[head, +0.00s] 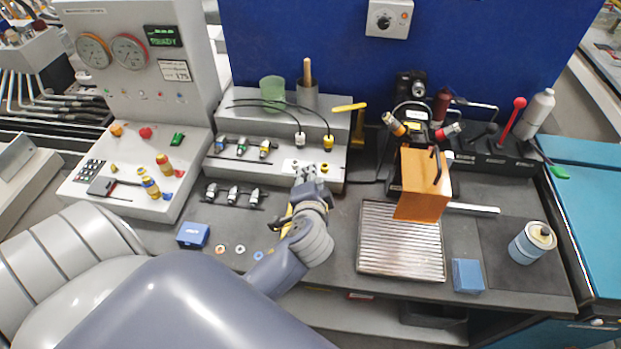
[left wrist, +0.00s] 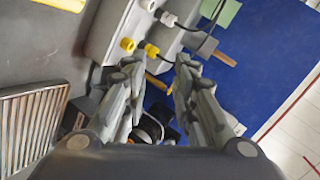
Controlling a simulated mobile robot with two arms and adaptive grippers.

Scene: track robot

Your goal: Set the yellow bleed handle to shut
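The yellow bleed handle (head: 349,107) is at the right end of the grey stepped fixture in the head view. Its bar lies roughly level, with a yellow stem below it. My left gripper (head: 306,178) is in front of the fixture, to the left of and nearer than the handle. In the left wrist view, my left gripper (left wrist: 158,70) has its two fingers apart with nothing gripped. A yellow bar (left wrist: 158,82), probably the handle, shows partly beyond and between the fingers; a finger hides some of it. My right gripper is not in view.
The grey fixture (head: 262,125) carries white and yellow plugs with black cables. A green cup (head: 273,88) stands on top. An orange block (head: 421,185) and a metal grille (head: 398,255) are to the right.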

